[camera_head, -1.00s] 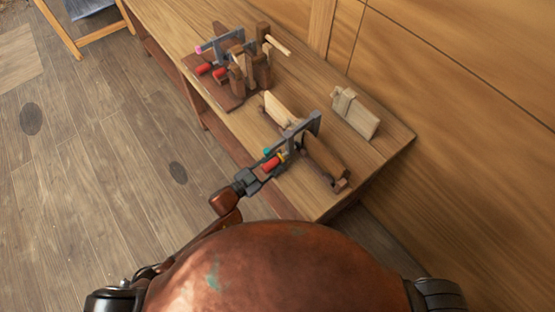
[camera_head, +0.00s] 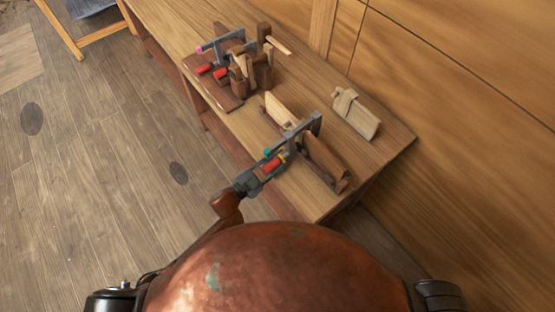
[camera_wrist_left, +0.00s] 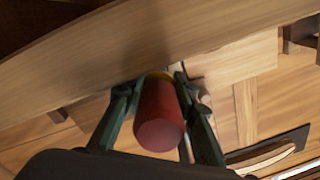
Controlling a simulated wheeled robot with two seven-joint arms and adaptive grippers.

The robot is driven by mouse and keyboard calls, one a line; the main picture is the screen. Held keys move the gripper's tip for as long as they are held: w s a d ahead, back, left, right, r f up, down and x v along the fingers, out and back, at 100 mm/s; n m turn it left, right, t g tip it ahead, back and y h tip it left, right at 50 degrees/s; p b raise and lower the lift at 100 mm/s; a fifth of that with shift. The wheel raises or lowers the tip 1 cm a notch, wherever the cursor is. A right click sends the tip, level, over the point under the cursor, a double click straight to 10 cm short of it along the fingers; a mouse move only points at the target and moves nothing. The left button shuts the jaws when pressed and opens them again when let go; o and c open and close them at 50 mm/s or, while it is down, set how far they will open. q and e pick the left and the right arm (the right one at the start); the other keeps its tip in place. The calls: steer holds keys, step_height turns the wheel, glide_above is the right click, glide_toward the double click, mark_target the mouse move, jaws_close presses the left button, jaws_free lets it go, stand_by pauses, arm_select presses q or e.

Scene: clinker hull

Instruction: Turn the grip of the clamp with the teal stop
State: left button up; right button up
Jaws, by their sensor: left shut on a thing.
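The clamp (camera_head: 310,133) is a grey metal frame set across the wooden hull planks (camera_head: 326,160) on the bench. Its teal stop (camera_head: 267,153) shows near the red grip (camera_head: 272,165), which has a yellow band at its inner end. My left gripper (camera_head: 262,172) is shut on the red grip from the bench's front side. In the left wrist view the red grip (camera_wrist_left: 160,115) sits between both fingers, its round end facing the camera. The teal stop cannot be made out in the wrist view. My right gripper is not in view.
Farther along the bench (camera_head: 225,122), another grey clamp (camera_head: 222,41) with a pink stop stands among wooden blocks and red grips. A pale wooden block (camera_head: 355,113) lies near the wall.

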mark_target(264, 172)
arm_select(q)
steer(key=o, duration=1.2)
steer(key=shift+s+a+f, duration=0.15)
steer(key=shift+s+a, duration=0.15)
steer(key=shift+a, duration=0.1)
steer(key=v, duration=0.6)
steer(key=shift+s+a, duration=0.35)
steer(key=shift+a, duration=0.05)
